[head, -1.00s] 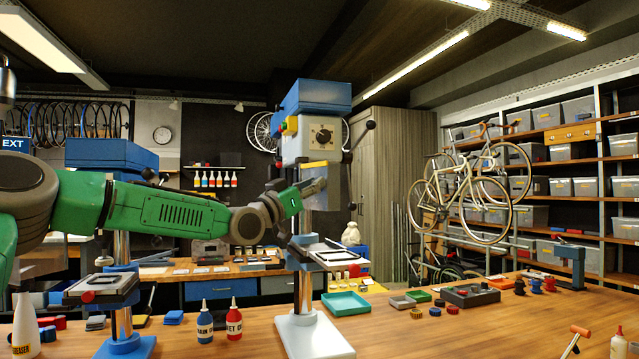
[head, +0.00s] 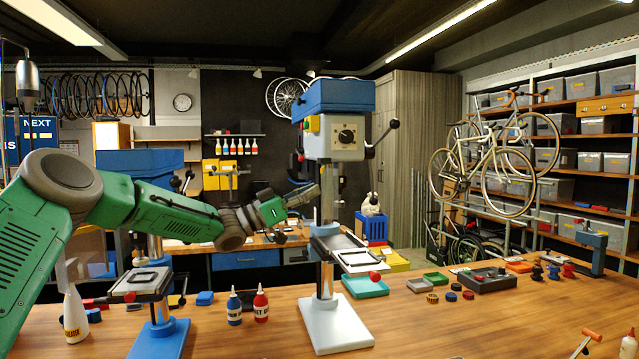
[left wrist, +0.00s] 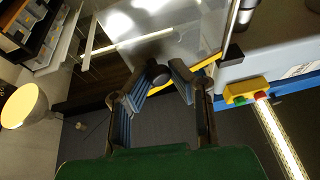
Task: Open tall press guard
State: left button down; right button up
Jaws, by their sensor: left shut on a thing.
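The tall press (head: 335,140) stands in the middle of the bench, with a blue top, a grey head and a white base. Its clear guard (left wrist: 185,25) with a yellow edge shows in the left wrist view; I cannot make out the panel clearly in the head view. My left gripper (head: 312,192) is below and left of the press head, in front of the column. In the left wrist view its fingers (left wrist: 160,84) are shut on a dark round knob (left wrist: 158,74) by the guard's edge. My right gripper is not in view.
A shorter blue press (head: 150,280) stands left of the tall one. A blue bottle (head: 234,308) and a red bottle (head: 261,306) stand between them.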

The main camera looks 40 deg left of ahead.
pick_arm(q)
jog(key=shift+s+a+r, duration=0.15)
jog(key=shift+a, duration=0.8)
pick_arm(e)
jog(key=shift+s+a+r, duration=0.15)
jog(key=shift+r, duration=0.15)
pick_arm(q)
jog(key=c, duration=1.7)
grip_release()
jog(key=shift+c, duration=0.2)
jog(key=o, duration=0.3)
jog(key=shift+w+a+f, duration=0.25)
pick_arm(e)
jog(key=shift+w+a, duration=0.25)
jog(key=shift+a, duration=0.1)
